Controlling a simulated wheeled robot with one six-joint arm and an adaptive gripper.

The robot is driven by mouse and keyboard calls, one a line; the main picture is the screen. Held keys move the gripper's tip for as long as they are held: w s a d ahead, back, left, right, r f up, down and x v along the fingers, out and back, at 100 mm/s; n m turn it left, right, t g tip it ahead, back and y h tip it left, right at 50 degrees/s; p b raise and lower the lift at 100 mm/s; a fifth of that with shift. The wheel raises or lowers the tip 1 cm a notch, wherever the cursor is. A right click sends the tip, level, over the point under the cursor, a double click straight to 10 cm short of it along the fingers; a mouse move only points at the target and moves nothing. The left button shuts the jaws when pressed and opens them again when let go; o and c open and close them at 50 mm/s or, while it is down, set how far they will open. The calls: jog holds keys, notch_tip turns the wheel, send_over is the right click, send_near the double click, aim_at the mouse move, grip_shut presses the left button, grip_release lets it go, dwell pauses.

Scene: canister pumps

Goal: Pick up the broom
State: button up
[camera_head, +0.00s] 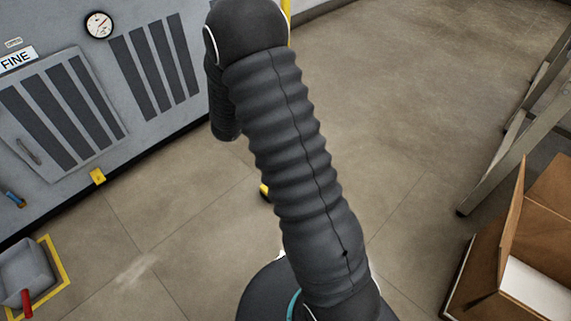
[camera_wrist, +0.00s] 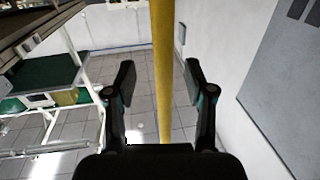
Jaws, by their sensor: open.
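A yellow pole that looks like the broom's handle (camera_wrist: 163,70) stands upright in the wrist view, running from the top edge down between my fingers. My gripper (camera_wrist: 159,78) is open, with one finger on each side of the handle and a gap to both. I cannot tell how deep the handle sits between the fingers. In the head view my arm covers most of the broom. A short piece of yellow handle (camera_head: 287,9) shows at the top, and a yellow bit (camera_head: 264,191) shows lower beside the arm. The broom's head and my gripper are hidden there.
A grey cabinet (camera_head: 62,140) with a gauge (camera_head: 98,25) stands on the left. An open cardboard box (camera_head: 496,245) and metal legs (camera_head: 497,150) are on the right. The floor between is mostly clear.

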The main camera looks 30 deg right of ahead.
jog(key=x, duration=0.4)
jog(key=shift+w+d, duration=0.25)
jog(key=shift+w, duration=0.1)
grip_shut()
jog(key=shift+r, duration=0.1)
